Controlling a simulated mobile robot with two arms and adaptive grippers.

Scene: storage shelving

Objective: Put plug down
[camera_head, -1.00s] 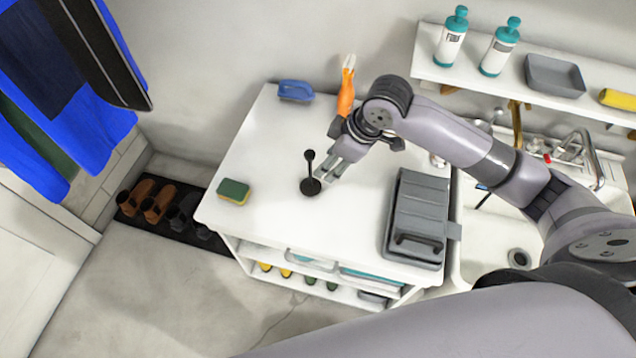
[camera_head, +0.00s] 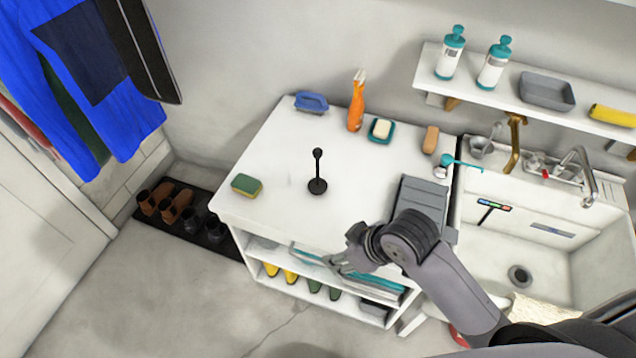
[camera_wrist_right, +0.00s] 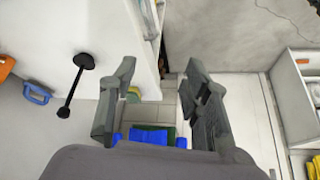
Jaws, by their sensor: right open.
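The black plug (camera_head: 317,186), with a round base and a thin upright stem topped by a knob, stands on the white tabletop (camera_head: 270,215). It also shows in the right wrist view (camera_wrist_right: 75,80), left of the fingers and apart from them. My right gripper (camera_head: 338,264) is in front of the table's front edge, clear of the plug. In the right wrist view its two fingers (camera_wrist_right: 161,75) are spread with nothing between them. My left gripper is in neither view.
On the table are a green-yellow sponge (camera_head: 247,185), a blue brush (camera_head: 312,102), an orange spray bottle (camera_head: 356,112), a soap dish (camera_head: 381,130) and a grey box (camera_head: 422,192). A sink (camera_head: 500,250) lies to the right. Lower shelves hold several items.

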